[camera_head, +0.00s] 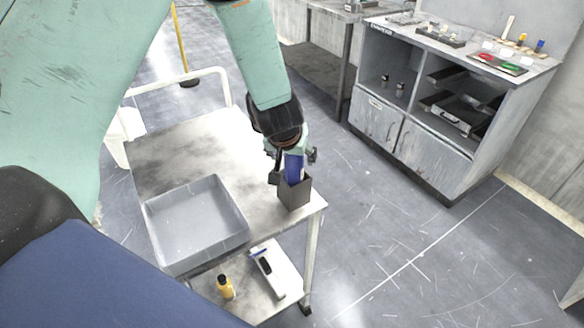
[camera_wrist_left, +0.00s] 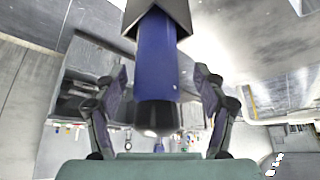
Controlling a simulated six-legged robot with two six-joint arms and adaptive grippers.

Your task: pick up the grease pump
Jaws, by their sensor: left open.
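The grease pump (camera_head: 294,170) is a blue cylinder standing in a dark square holder (camera_head: 295,195) at the right corner of the cart top. In the left wrist view the picture is upside down. There the pump's blue body (camera_wrist_left: 156,62) ends in a dark cap, and its other end is hidden inside the grey holder (camera_wrist_left: 160,10). My left gripper (camera_head: 291,166) is at the pump, with one finger on each side. The left wrist view shows the fingers (camera_wrist_left: 160,95) open, with gaps between them and the pump. My right gripper is out of view.
The white cart (camera_head: 180,140) also carries an empty grey tray (camera_head: 196,222) left of the holder. A yellow bottle (camera_head: 226,288) and a black-and-white item (camera_head: 266,262) are on its lower shelf. A grey cabinet (camera_head: 435,145) stands at the back right. Floor between is clear.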

